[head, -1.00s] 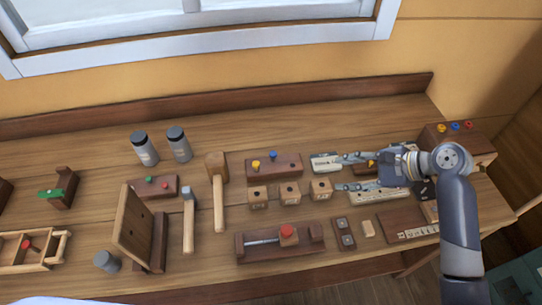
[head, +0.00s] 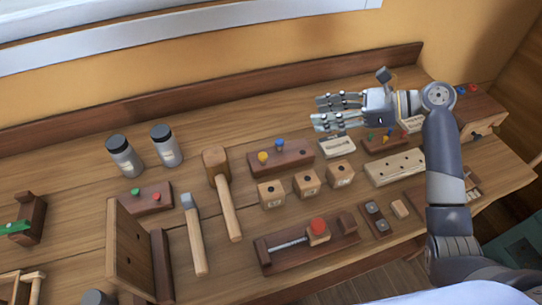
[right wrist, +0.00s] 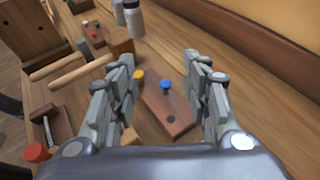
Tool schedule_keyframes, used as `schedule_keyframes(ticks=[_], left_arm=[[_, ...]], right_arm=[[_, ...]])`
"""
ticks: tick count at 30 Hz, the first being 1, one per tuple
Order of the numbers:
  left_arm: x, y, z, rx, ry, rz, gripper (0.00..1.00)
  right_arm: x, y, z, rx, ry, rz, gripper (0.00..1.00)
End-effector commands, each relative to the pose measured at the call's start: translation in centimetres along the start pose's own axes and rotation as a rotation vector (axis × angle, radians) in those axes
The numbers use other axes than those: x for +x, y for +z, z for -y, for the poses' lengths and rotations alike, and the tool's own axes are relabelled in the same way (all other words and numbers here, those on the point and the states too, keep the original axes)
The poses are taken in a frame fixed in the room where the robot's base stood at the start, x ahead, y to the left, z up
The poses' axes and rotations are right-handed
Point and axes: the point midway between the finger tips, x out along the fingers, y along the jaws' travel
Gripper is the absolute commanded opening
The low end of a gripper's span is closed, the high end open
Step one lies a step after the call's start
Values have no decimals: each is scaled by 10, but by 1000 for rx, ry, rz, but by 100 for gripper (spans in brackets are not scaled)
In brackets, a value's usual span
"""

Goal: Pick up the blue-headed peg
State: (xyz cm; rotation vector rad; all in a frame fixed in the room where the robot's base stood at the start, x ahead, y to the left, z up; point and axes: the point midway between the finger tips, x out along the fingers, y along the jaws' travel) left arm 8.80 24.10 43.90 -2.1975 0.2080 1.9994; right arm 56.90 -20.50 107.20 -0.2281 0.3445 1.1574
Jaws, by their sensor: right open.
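The blue-headed peg (head: 280,144) stands upright in a dark wooden block (head: 297,158), beside a yellow-headed peg (head: 263,157). In the right wrist view the blue head (right wrist: 165,85) shows between my open fingers, farther off, with the yellow head (right wrist: 139,76) to its left. My right gripper (head: 318,112) is open and empty, above the bench to the right of and behind the block in the head view. It also shows in the right wrist view (right wrist: 163,75). My left gripper is not in view.
Several small wooden cubes (head: 307,183) stand in front of the block. A mallet (head: 222,190) lies to its left. A white label card (head: 338,147) and a pale board with holes (head: 394,167) lie to its right. Two grey jars (head: 124,156) stand at the back left.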

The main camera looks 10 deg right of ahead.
Motion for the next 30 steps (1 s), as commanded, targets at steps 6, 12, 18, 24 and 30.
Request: schedule_keyframes(ticks=[6,12,18,24,30], left_arm=[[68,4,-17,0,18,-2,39],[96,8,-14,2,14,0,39],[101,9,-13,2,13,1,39],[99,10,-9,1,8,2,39],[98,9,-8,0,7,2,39]], right_arm=[[26,-62,0,-1,1,1,44],[37,-88,0,-2,0,1,44],[42,-94,0,-1,1,1,44],[64,-92,-1,0,4,3,44],[93,-92,0,-1,2,1,44]])
